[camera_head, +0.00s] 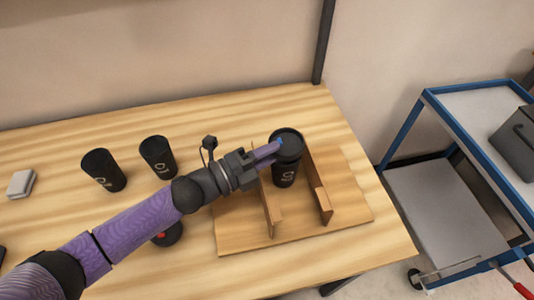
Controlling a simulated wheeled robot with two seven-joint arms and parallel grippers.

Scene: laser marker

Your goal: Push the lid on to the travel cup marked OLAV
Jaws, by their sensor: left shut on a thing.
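A black travel cup (285,174) stands upright between two wooden rails on a wooden board. It bears a small light mark too small to read. A dark round lid (289,137) is at the top of this cup; whether it is fully seated I cannot tell. My left gripper (276,147) reaches in from the left, with its fingers shut on the lid's near-left side. The fingers hide part of the lid's rim. Two more black cups, one at the left (104,170) and one closer (158,157), stand without visible lids, with light marks. My right gripper is not in view.
The wooden board (236,235) with its left rail (268,206) and right rail (318,190) lies on the table. A dark round object with red (167,236) is partly under my arm. A grey-white block (21,184) lies far left. A blue-framed cart (448,205) stands right.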

